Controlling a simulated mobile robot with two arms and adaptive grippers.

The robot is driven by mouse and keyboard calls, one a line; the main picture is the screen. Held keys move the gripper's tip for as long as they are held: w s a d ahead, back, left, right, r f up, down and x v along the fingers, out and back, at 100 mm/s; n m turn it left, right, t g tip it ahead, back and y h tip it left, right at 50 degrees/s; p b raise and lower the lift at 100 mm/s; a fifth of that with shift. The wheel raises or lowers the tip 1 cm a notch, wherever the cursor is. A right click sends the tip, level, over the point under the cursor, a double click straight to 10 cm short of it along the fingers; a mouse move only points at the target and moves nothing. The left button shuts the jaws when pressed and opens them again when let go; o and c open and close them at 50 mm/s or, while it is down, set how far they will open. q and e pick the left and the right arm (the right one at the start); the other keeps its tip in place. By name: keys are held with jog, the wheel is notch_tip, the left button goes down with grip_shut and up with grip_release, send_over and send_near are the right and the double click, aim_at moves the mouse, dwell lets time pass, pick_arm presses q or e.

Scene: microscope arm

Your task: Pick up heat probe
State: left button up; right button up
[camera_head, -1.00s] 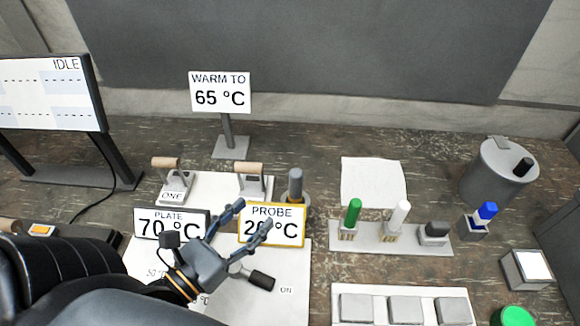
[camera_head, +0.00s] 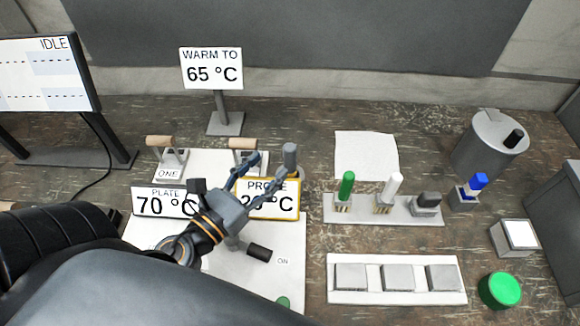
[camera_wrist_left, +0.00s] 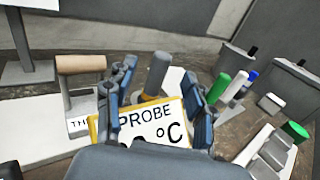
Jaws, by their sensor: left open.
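The heat probe seems to be the grey cylinder (camera_head: 290,156) standing upright in a holder behind the yellow-framed PROBE sign (camera_head: 282,211). In the left wrist view the grey cylinder (camera_wrist_left: 157,73) shows between my fingers, beyond the PROBE sign (camera_wrist_left: 165,128), which hides its lower part. My left gripper (camera_head: 268,172) is open and empty, its fingers reaching over the PROBE sign towards the cylinder. The fingers (camera_wrist_left: 160,92) stand either side of the cylinder in the wrist view; I cannot tell whether they touch it. My right gripper is not in view.
A PLATE sign (camera_head: 165,202) stands left of my gripper. Wooden-handled blocks (camera_head: 172,163) sit behind. A rack (camera_head: 385,213) with green, white and black-topped items is to the right. A WARM TO sign (camera_head: 211,69) stands behind. A white sheet (camera_head: 366,155) lies on the table.

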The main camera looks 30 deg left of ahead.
aim_at(286, 151)
pick_arm(q)
jog(key=shift+w+r+p, duration=0.3)
jog(key=shift+w+p, duration=0.15)
jog(key=shift+w, duration=0.3)
jog(key=shift+w+d+f, duration=0.15)
jog(key=shift+w+f, duration=0.1)
jog(key=shift+w, duration=0.4)
jog(key=shift+w+d+r+p, duration=0.2)
jog(key=shift+w+p, duration=0.3)
jog(key=shift+p, duration=0.3)
jog(key=w+p, duration=0.2)
jog(key=w, duration=0.1)
jog(key=shift+w+d+f, duration=0.15)
jog(key=shift+d, duration=0.25)
jog(key=shift+w+f, duration=0.15)
jog(key=shift+w, duration=0.3)
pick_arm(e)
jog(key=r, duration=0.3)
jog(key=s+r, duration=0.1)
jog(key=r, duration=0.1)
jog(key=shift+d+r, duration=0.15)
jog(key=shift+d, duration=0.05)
pick_arm(q)
jog(key=shift+s, duration=0.1)
jog(key=c, duration=0.3)
grip_shut()
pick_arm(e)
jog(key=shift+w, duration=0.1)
